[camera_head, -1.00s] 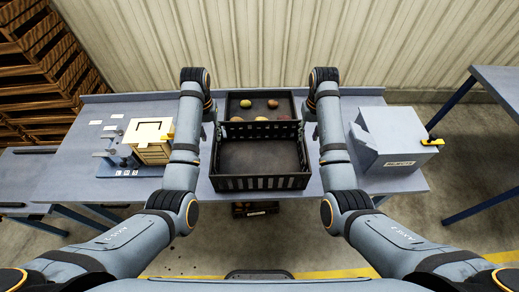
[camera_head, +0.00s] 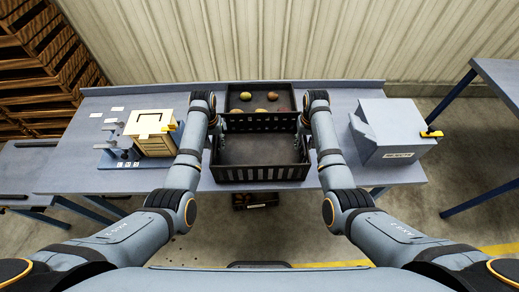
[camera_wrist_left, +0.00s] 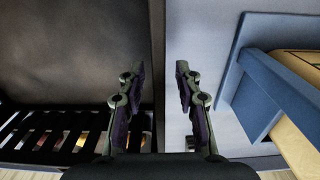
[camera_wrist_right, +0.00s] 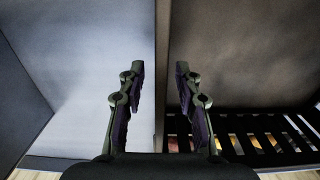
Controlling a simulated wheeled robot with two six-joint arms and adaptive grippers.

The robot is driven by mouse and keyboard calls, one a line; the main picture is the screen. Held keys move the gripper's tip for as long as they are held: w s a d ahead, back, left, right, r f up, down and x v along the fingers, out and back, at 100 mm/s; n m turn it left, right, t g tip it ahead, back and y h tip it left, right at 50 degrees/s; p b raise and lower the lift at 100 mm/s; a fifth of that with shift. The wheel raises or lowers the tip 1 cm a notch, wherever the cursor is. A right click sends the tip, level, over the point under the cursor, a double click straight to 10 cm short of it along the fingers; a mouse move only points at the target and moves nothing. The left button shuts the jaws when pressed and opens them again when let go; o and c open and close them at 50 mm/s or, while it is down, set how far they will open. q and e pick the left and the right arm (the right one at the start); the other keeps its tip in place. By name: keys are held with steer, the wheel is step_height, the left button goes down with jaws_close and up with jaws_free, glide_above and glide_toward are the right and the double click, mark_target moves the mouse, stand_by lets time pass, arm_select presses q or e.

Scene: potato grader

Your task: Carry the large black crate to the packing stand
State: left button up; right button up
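The large black crate (camera_head: 262,174) stands on the grey-blue table in the head view, with slatted walls and a bare, empty floor. My left gripper (camera_wrist_left: 158,78) is at the crate's left side wall, open, with one finger on each side of the wall's top edge. My right gripper (camera_wrist_right: 158,78) is at the right side wall, also open, with the edge between its fingers. I see a gap beside the wall in both wrist views. Which bench is the packing stand, I cannot tell.
A black tray (camera_head: 232,97) with several potatoes sits right behind the crate. A yellow-topped device (camera_head: 155,128) stands left on the table (camera_head: 90,170), a grey box (camera_head: 390,135) right. Other benches stand at right (camera_head: 500,82) and lower left (camera_head: 25,175). A corrugated wall closes the back.

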arm_select(q)
steer(key=shift+f, duration=0.1)
arm_select(e)
steer(key=shift+f, duration=0.1)
arm_select(q)
jaws_close()
arm_select(e)
jaws_close()
